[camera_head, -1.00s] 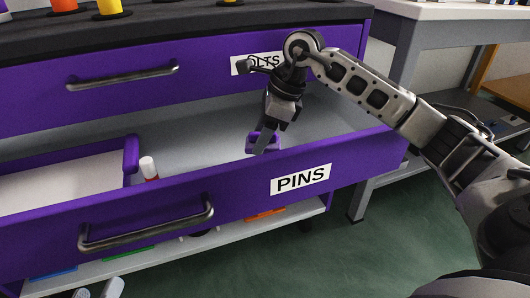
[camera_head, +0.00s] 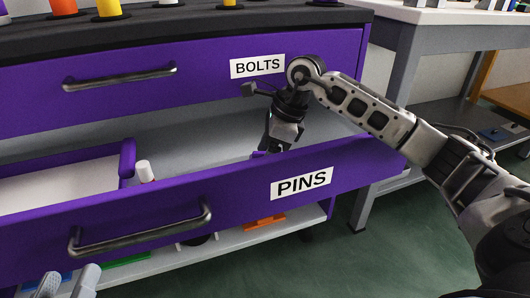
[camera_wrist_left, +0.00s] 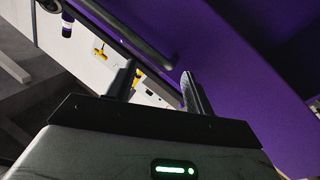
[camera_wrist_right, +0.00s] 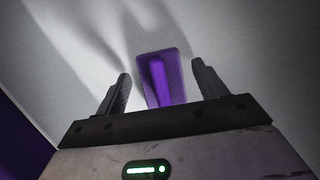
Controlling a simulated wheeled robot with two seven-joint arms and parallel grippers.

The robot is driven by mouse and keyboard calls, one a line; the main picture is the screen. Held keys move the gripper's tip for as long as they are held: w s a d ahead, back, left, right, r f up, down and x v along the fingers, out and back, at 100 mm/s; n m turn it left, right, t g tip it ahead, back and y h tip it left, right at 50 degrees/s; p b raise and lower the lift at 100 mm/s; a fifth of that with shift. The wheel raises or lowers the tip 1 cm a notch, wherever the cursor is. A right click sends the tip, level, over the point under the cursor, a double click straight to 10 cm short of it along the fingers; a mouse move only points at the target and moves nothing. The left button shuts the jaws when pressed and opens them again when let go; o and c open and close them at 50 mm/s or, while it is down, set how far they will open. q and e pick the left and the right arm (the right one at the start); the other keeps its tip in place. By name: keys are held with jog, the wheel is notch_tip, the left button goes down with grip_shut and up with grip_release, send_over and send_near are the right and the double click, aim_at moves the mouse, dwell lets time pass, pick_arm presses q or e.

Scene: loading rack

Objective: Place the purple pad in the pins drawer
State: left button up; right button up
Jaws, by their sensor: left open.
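The pins drawer (camera_head: 120,238) is pulled open and bears a PINS label. My right gripper (camera_head: 266,146) reaches down inside it at the right; the drawer front hides its fingertips in the head view. In the right wrist view, the fingers (camera_wrist_right: 162,82) stand apart with gaps on both sides of the purple pad (camera_wrist_right: 172,66). The pad, with its raised ridge, appears to lie on the grey drawer floor. Only a sliver of it (camera_head: 258,154) shows in the head view. My left gripper (camera_head: 70,284) is open and empty in front of the drawer, low at the left.
The closed bolts drawer (camera_head: 200,82) is above. A purple-edged tray (camera_head: 128,160) and a white-capped item (camera_head: 145,171) are in the pins drawer's left part. The drawer handle (camera_head: 140,232) is at its front. A grey bench (camera_head: 425,14) stands at the right.

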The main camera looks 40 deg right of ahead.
pick_arm(q)
jog(key=shift+r, duration=0.1)
pick_arm(e)
jog(key=shift+r, duration=0.25)
jog(key=p+v, duration=0.2)
jog(key=v, duration=0.2)
jog(key=shift+d+r, duration=0.1)
jog(key=shift+r, duration=0.1)
pick_arm(q)
jog(key=shift+s+f+n+g+y+p, duration=0.1)
jog(key=shift+s+f+g+y+p, duration=0.15)
jog(key=shift+f+g+p, duration=0.25)
jog(key=shift+s+f+n+g+y+p, duration=0.1)
jog(key=shift+s+f+g+y+p, duration=0.15)
jog(key=shift+f, duration=0.45)
jog(key=shift+s+f+n+g+y+p, duration=0.1)
jog(key=shift+s+f+g+y+p, duration=0.15)
jog(key=shift+f+g, duration=0.3)
pick_arm(e)
jog(key=v, duration=0.7)
jog(key=shift+r, duration=0.15)
jog(key=shift+s, duration=0.15)
